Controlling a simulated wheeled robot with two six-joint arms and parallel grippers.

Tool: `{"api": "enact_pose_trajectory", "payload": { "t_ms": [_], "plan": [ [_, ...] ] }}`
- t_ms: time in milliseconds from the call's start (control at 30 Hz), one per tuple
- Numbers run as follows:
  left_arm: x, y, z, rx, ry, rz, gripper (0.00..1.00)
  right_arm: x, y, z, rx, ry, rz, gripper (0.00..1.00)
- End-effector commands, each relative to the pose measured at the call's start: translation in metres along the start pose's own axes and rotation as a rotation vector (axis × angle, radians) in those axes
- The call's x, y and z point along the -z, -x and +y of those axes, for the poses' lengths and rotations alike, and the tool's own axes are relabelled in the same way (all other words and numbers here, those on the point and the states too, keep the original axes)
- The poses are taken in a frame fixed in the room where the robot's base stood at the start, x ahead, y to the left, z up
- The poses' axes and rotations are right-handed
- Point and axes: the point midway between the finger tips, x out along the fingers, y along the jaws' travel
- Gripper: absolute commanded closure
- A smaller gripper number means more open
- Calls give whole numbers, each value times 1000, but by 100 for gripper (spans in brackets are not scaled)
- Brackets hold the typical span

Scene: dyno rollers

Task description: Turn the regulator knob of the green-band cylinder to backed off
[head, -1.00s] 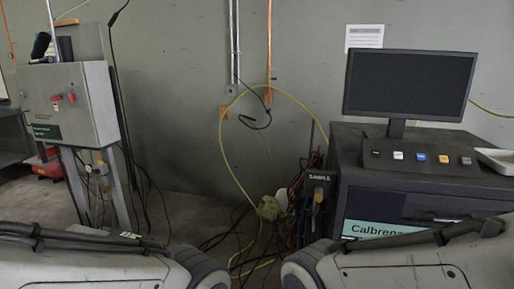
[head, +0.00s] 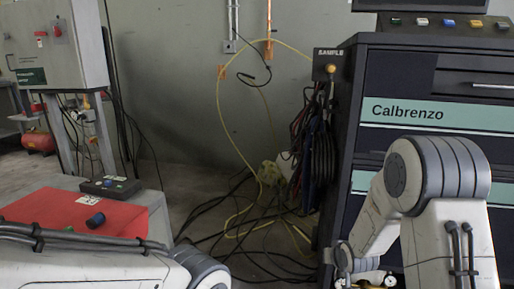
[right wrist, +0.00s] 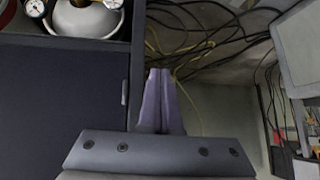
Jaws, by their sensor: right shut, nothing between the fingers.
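In the right wrist view my right gripper (right wrist: 160,98) is shut with its fingers together and nothing between them. At the top left of that view a pale grey cylinder (right wrist: 85,20) sits in a dark cabinet bay. A round gauge (right wrist: 35,8) and a brass regulator part (right wrist: 112,3) are above it, cut by the edge. The fingers are apart from them. No green band shows, and I cannot tell which part is the knob. In the head view a gauge (head: 390,280) shows at the bottom edge. My left gripper is out of view.
The dark Calbrenzo cabinet (head: 400,70) stands at the right. Black cables and a yellow hose (head: 222,110) lie loose beside it. A grey panel (head: 55,45) stands behind.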

Motion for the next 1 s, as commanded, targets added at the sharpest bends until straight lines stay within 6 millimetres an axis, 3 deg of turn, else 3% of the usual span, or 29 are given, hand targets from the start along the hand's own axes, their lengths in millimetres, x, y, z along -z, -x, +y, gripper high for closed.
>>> {"api": "enact_pose_trajectory", "payload": {
  "t_ms": [33, 300, 433, 533, 700, 867, 1000],
  "plan": [
    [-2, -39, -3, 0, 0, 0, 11, -27, -40, 22, -14, -30, 25, 100],
    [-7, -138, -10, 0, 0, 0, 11, -97, -159, 125, -58, -182, 233, 100],
    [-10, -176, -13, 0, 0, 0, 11, -138, -206, 180, -65, -269, 377, 100],
    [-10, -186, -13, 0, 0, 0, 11, -160, -222, 213, -53, -335, 503, 100],
    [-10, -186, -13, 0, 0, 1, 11, -192, -225, 245, -14, -425, 692, 100],
    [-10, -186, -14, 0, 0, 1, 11, -214, -219, 258, 17, -477, 815, 100],
    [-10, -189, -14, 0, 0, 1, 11, -218, -219, 261, 29, -489, 854, 100]
  ]
}}
